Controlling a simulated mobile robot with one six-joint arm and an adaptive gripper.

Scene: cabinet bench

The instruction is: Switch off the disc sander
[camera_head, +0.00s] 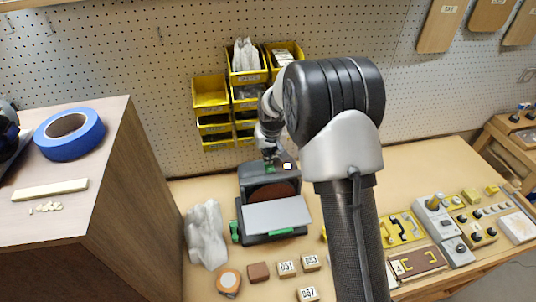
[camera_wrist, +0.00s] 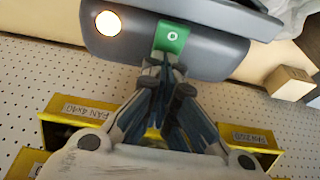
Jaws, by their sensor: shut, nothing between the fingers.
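The disc sander (camera_head: 247,185) stands on the bench below the yellow bins, with its dark disc (camera_head: 272,191) behind a grey table plate (camera_head: 276,215). A lamp on its housing glows in the head view (camera_head: 288,166) and in the wrist view (camera_wrist: 108,24). Beside the lamp is a green switch (camera_wrist: 168,42) marked with a white circle. My gripper (camera_wrist: 165,66) is shut and empty, its fingertips at the near edge of the switch. I cannot tell whether they touch it. In the head view, my gripper (camera_head: 269,157) is over the sander's top, partly hidden.
Yellow bins (camera_head: 210,93) hang on the pegboard close behind the sander. A crumpled grey bag (camera_head: 205,234) is to its left, and small labelled blocks (camera_head: 287,268) lie in front. A tall wooden cabinet (camera_head: 105,195) with blue tape (camera_head: 69,134) stands at left. Control panels (camera_head: 443,230) are at right.

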